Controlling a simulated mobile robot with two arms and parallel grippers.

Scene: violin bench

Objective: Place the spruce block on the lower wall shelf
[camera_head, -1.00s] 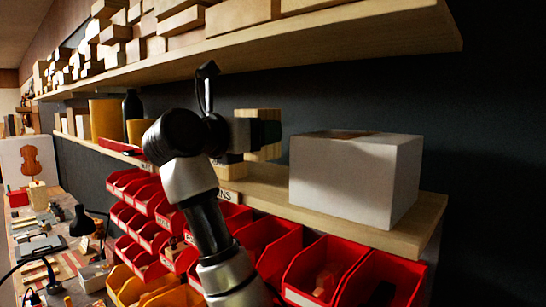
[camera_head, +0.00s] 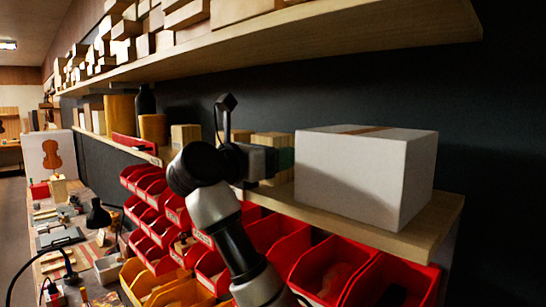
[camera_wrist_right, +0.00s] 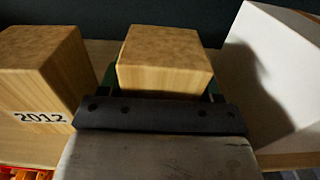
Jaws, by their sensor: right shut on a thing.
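The spruce block (camera_head: 271,145) is a pale, straight-grained wooden block. My right gripper (camera_head: 284,160) is shut on it, at the level of the lower wall shelf (camera_head: 425,225), just left of a white box. In the right wrist view the block (camera_wrist_right: 165,60) sits between the fingers, upright, with its top facing the camera. The gripper hides its lower part, so I cannot tell whether its base touches the shelf. My left gripper is not in view.
The white box (camera_head: 350,180) stands close on the right. A wooden block labelled 2012 (camera_wrist_right: 40,85) stands on the left, with a gap between. The upper shelf (camera_head: 350,35) overhangs with wood pieces. Red bins (camera_head: 275,240) hang below the lower shelf.

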